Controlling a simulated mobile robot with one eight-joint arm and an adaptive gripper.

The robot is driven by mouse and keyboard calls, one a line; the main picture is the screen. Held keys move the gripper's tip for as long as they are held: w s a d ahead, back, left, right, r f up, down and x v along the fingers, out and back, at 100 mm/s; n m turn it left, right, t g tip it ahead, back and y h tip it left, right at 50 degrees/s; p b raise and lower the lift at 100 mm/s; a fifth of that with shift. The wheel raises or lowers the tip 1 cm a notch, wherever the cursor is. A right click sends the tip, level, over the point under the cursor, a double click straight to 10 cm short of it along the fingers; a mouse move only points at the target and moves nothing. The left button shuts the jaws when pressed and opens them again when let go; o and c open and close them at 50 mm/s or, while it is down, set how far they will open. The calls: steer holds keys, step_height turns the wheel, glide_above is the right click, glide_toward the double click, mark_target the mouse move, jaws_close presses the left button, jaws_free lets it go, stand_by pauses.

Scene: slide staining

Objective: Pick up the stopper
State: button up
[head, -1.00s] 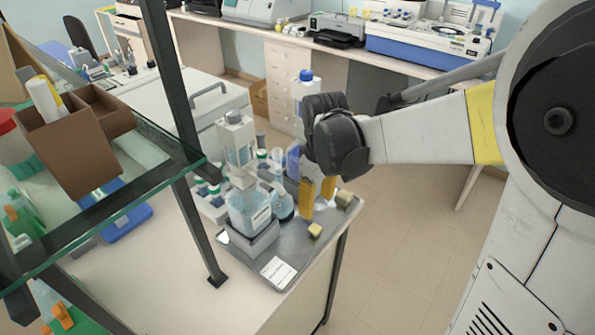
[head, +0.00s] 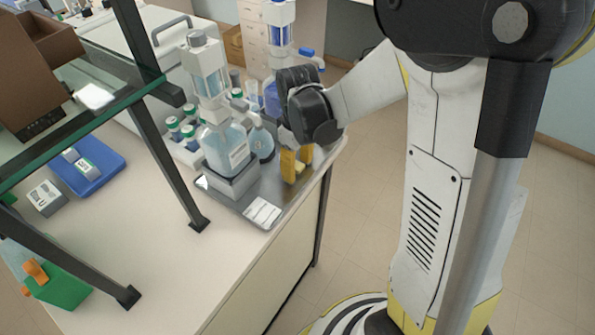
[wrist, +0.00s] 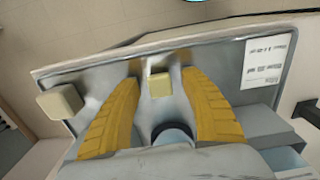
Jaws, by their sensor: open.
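A small pale yellow stopper (wrist: 159,86) sits on the grey metal tray (wrist: 233,85). In the wrist view it lies between the tips of my open gripper (wrist: 160,70), with a gap on each side. A second, similar pale block (wrist: 60,101) is on the tray to the left, outside the fingers. In the head view my gripper (head: 296,162) points down at the tray's right part, its yellow fingers low over the surface. The fingers largely hide the stopper there.
A dispenser bottle of pale blue liquid (head: 226,148) and a round flask (head: 261,143) stand left of my gripper. A white label (head: 262,212) lies at the tray's front. A glass shelf (head: 90,125) on dark posts is at left.

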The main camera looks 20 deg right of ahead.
steer(key=c, duration=0.9)
